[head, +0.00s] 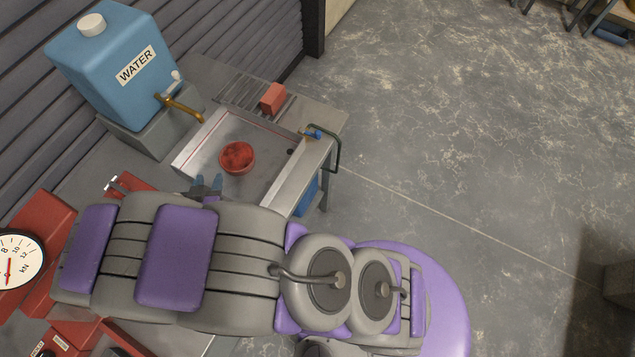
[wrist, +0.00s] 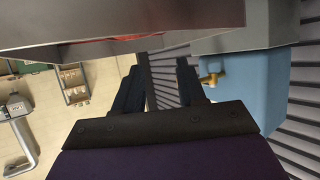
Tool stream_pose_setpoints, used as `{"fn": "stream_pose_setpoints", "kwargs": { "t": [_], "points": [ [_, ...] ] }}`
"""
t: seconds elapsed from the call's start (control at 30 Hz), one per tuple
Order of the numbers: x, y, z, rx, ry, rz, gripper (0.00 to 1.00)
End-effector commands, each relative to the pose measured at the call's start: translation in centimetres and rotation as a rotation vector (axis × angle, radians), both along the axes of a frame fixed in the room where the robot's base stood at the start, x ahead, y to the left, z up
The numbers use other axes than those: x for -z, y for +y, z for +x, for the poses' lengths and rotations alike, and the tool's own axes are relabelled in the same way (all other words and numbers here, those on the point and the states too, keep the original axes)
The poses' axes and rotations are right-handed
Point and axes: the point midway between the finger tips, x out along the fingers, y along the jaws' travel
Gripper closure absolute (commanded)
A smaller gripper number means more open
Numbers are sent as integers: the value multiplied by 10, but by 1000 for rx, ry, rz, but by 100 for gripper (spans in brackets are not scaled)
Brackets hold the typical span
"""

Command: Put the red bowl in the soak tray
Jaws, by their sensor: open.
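The red bowl (head: 237,157) sits upright on the floor of the shallow metal soak tray (head: 270,186), left of the tray's middle. Nothing holds it. My gripper (head: 208,182) is at the tray's near left edge, just below and left of the bowl in the head view, apart from it. In the wrist view my gripper (wrist: 158,85) has its two dark fingers spread with nothing between them. A grey metal surface fills the top of that view, with a thin red sliver that I cannot identify for certain. My arm hides part of the tray's near side.
A blue water container (head: 115,65) with a brass tap (head: 183,108) stands left of the tray; it also shows in the wrist view (wrist: 245,85). A red block (head: 272,98) lies on the slatted rack behind. A dial gauge (head: 18,258) is at far left. Open floor lies right.

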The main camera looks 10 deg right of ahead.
Motion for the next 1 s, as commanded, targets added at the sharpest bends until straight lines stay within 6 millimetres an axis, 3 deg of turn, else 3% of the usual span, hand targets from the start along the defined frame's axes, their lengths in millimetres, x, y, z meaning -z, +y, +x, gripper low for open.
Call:
{"fn": "stream_pose_setpoints", "kwargs": {
  "t": [0.27, 0.4, 0.57, 0.77, 1.0],
  "points": [
    [-9, 6, 19, -24, 166, 133, 60],
    [-30, 8, 29, -82, 338, 261, 60],
    [-66, -4, 27, -174, 507, 359, 60],
    [-112, -45, 5, -281, 688, 393, 60],
    [-156, -132, -53, -340, 891, 323, 60]
  ]
}}
